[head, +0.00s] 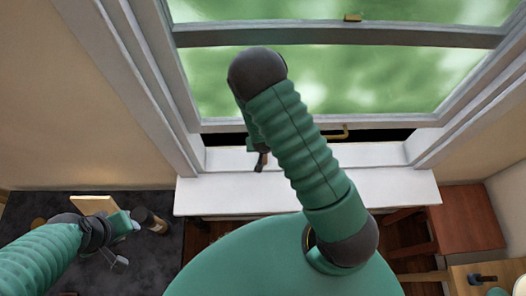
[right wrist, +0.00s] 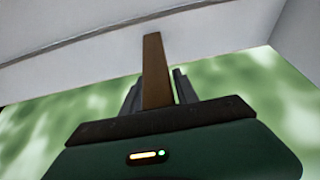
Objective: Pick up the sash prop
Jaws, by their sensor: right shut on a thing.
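The sash prop is a short brown wooden stick, seen in the right wrist view (right wrist: 154,58). It stands between the two dark fingers of my right gripper (right wrist: 156,84), which is shut on it. Its far end meets or overlaps a white surface; I cannot tell if it touches. In the head view the dark brown end of the prop (head: 261,162) shows just above the white sill (head: 300,186), while my right arm hides most of that gripper. My left gripper (head: 128,222) is at the lower left, away from the window; its fingers are unclear.
The window sash (head: 345,122) is raised slightly, with a dark gap under it and a brass handle (head: 335,134). A brown cylinder (head: 150,220) and a pale board (head: 95,205) are near my left gripper. A reddish wooden table (head: 470,218) stands at the right.

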